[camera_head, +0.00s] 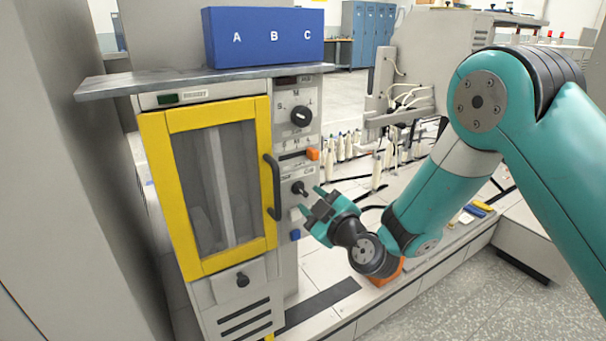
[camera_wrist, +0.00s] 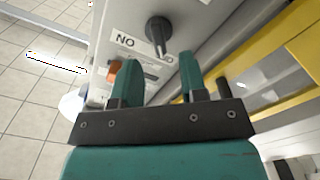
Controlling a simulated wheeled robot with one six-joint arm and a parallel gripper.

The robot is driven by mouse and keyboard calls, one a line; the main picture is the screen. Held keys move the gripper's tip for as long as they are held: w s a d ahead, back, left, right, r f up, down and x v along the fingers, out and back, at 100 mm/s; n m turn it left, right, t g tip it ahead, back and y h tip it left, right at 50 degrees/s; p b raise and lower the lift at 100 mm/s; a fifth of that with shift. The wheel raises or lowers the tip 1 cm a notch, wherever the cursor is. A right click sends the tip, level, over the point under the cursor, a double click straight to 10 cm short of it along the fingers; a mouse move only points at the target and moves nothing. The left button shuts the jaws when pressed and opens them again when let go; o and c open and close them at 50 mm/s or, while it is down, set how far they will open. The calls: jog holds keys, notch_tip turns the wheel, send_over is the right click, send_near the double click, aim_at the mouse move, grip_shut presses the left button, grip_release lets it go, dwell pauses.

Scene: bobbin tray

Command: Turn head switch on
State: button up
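A black rotary switch (camera_head: 299,188) sits on the grey panel right of the yellow door; I take it as the head switch, though no label naming it is readable. In the wrist view the black switch (camera_wrist: 158,32) points down the picture, beside a white label (camera_wrist: 124,40) reading "NO", possibly an upside-down "ON". My gripper (camera_head: 311,200) is just right of the switch in the head view. In the wrist view my gripper (camera_wrist: 156,66) is open and empty, fingers apart, with the switch beyond the gap between its tips. Contact is not visible.
A larger black knob (camera_head: 301,116) and an orange part (camera_head: 313,154) are higher on the panel; a blue part (camera_head: 295,234) is below. The yellow door's black handle (camera_head: 272,187) stands out left of the switch. A blue ABC box (camera_head: 263,37) rests on top.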

aim_at(302, 192)
jog(key=p+x, duration=0.3)
jog(key=shift+a+r, duration=0.1)
jog(key=shift+r, duration=0.1)
jog(key=shift+w+a+f+p, duration=0.25)
jog(key=shift+w+a+p, duration=0.1)
jog(key=shift+w, duration=0.3)
grip_shut()
